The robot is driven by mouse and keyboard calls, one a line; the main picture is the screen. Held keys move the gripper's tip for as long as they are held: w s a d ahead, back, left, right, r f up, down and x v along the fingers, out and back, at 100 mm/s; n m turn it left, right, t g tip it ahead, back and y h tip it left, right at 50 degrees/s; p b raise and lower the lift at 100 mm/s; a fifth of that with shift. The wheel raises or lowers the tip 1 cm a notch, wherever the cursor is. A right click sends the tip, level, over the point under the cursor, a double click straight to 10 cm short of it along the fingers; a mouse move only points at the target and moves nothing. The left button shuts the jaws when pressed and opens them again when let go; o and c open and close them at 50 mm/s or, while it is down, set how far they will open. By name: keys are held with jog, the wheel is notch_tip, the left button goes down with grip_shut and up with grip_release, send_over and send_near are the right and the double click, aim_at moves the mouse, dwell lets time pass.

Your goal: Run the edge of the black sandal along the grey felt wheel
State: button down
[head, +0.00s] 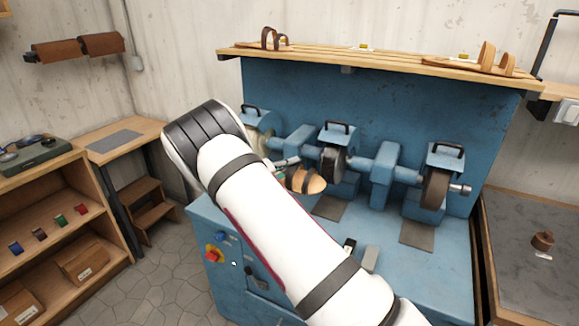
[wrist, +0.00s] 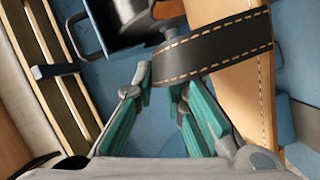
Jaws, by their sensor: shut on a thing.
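The sandal (head: 312,184) has a tan sole and dark straps. In the wrist view its black strap (wrist: 215,48) with pale stitching crosses the tan sole (wrist: 245,100). My gripper (wrist: 162,82) has teal fingers, shut on the sandal at the strap; the exact contact is partly hidden. In the head view my gripper (head: 284,165) is mostly hidden by my arm. The middle wheel (head: 333,162) looks dark grey and is probably the felt one; the sandal is just in front of it and to its left. I cannot tell whether they touch.
The blue machine (head: 300,95) also carries a pale wheel (head: 259,140) on the left and a brown wheel (head: 435,188) on the right. A wooden shelf (head: 370,58) with sandals runs above. A small grey block (head: 370,259) lies on the machine's front deck.

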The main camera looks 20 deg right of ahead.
jog(key=shift+w+d+r, duration=0.15)
jog(key=shift+w+d, duration=0.05)
jog(key=shift+d, duration=0.1)
dwell(0.9)
jog(key=shift+s, duration=0.1)
dwell(0.6)
jog(key=shift+s+d+p, duration=0.5)
jog(key=shift+s+d, duration=0.05)
jog(key=shift+s, duration=0.45)
jog(key=shift+w+a, duration=0.25)
jog(key=shift+w, duration=0.05)
dwell(0.3)
jog(key=shift+w+a+r+g+b, duration=0.1)
jog(key=shift+a+g+b, duration=0.3)
jog(key=shift+b, duration=0.25)
jog(key=shift+w+d, duration=0.15)
jog(key=shift+d, duration=0.05)
dwell(1.6)
jog(key=shift+s+d, duration=0.1)
jog(key=shift+s, duration=0.1)
jog(key=shift+s+d+p, duration=0.65)
jog(key=shift+s+d, duration=0.05)
